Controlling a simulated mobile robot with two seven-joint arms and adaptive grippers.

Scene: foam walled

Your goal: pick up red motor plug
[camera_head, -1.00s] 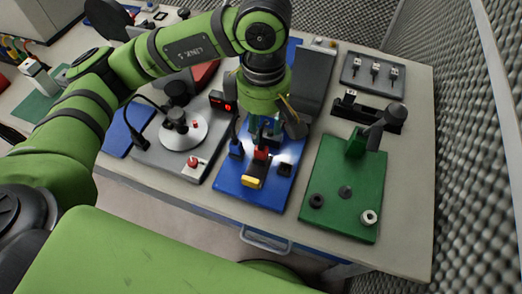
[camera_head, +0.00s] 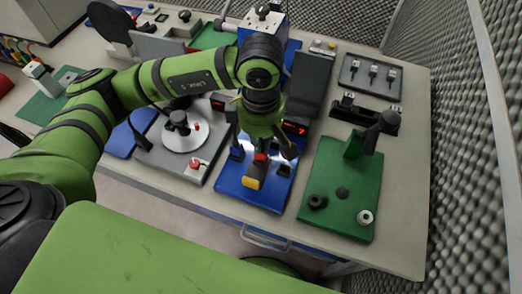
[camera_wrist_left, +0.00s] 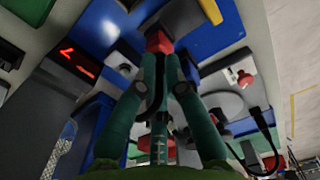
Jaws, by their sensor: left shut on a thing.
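The red motor plug (camera_head: 261,157) is at the blue board (camera_head: 228,183), just behind a yellow block (camera_head: 252,183). My left gripper (camera_head: 261,149) points down over it from behind. In the left wrist view the red plug (camera_wrist_left: 159,42) sits at the tips of my two teal fingers (camera_wrist_left: 160,58), which are shut on it. A dark cable runs down between the fingers. Whether the plug is seated in the board or clear of it, I cannot tell. My right gripper is not in view.
A green board (camera_head: 330,213) with black and white rings and a post is on the right. A grey unit with a round disc (camera_head: 185,138) and red button stands left. A red-digit display (camera_head: 295,128) is close beside my gripper. A grey tray (camera_head: 370,75) lies at the back right.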

